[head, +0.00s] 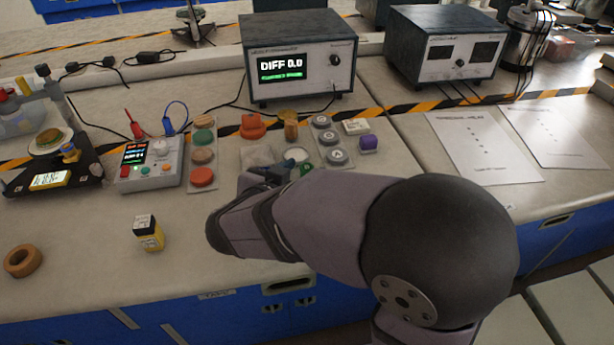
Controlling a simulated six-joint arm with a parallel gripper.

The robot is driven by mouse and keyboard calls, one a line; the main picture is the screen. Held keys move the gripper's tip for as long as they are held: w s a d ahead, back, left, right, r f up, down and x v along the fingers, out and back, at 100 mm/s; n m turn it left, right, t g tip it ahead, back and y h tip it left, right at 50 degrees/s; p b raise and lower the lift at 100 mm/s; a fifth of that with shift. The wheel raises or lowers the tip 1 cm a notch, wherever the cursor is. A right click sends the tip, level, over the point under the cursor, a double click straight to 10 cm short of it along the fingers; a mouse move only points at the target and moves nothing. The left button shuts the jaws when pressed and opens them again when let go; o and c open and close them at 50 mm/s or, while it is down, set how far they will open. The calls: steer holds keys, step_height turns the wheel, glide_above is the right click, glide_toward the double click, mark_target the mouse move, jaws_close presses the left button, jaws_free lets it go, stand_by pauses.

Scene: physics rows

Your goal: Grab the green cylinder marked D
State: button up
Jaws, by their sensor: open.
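A flat green cylinder (203,136) sits on a pale strip with brown and red-orange discs; I cannot read a mark on it. Another small green piece (306,169) shows just right of my gripper, beside a pale round disc (297,155); it is partly hidden, and I cannot read a D on it. My gripper (264,171) is open, low over the bench, left of the small green piece. My own arm hides part of the bench around it, and the space between the fingers is hard to see.
A tray of grey lettered discs (333,140), a purple piece (369,144) and an orange piece (253,126) crowd the gripper. A meter (150,163) stands left, power units (298,57) behind. The front left bench is mostly clear around a yellow-black box (148,234).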

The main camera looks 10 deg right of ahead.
steer(key=shift+w+d+f, duration=0.15)
steer(key=shift+w+d, duration=0.05)
steer(key=shift+w, duration=0.1)
jaws_close()
